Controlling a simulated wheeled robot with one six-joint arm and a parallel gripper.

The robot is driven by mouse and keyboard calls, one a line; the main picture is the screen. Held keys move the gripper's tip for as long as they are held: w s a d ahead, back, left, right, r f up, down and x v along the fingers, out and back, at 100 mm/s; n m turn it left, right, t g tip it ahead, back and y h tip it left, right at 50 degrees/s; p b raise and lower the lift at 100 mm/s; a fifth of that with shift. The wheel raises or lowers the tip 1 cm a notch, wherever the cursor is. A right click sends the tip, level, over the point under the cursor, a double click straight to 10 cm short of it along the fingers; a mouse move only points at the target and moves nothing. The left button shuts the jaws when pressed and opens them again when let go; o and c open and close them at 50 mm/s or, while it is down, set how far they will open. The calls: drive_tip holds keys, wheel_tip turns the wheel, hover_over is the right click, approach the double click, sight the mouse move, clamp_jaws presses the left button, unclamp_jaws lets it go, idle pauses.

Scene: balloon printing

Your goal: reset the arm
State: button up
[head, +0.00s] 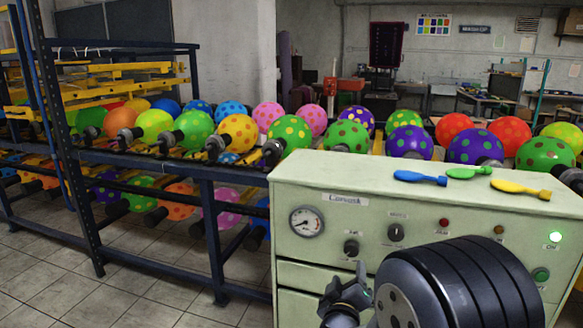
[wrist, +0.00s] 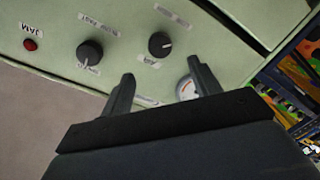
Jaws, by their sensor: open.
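My gripper (head: 346,290) is low in the head view, in front of the pale green control cabinet (head: 292,262) and below its gauge (head: 307,221) and left black knob (head: 351,248). My dark arm covers part of the cabinet's lower right front. In the wrist view my gripper (wrist: 160,70) shows two dark fingers spread apart, with nothing between them. Beyond the fingertips are two black knobs (wrist: 90,52) on the panel. One finger partly hides the gauge (wrist: 186,88). Contact with the panel cannot be told.
Blue, green and yellow deflated balloons (head: 520,188) lie on the cabinet top. Dotted balloons (head: 238,131) sit along a dark metal rack (head: 205,170) at left and behind. A red lamp (wrist: 30,44) labelled JAM is on the panel. Tiled floor (head: 150,285) is clear at lower left.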

sight(351, 252)
drive_tip(key=x, duration=0.9)
drive_tip(key=shift+w+d, duration=0.1)
drive_tip(key=shift+w, duration=0.05)
drive_tip(key=shift+w+f+m+b, duration=0.2)
drive_tip(key=shift+m+b, duration=0.1)
drive_tip(key=shift+b, duration=0.15)
drive_tip(key=shift+s+m+b, duration=0.1)
drive_tip(key=shift+m+b, duration=0.55)
drive_tip(key=shift+m, duration=0.15)
drive_tip(key=m+b, duration=0.3)
drive_tip(key=m, duration=0.1)
drive_tip(key=m+b, duration=0.3)
drive_tip(key=m, duration=0.3)
drive_tip(key=shift+t, duration=0.4)
drive_tip(key=m+b, duration=0.4)
drive_tip(key=m, duration=0.3)
drive_tip(key=shift+f+h, duration=0.1)
drive_tip(key=shift+h, duration=0.2)
drive_tip(key=m+b, duration=0.2)
drive_tip(key=m, duration=0.3)
drive_tip(key=shift+m+h+b, duration=0.3)
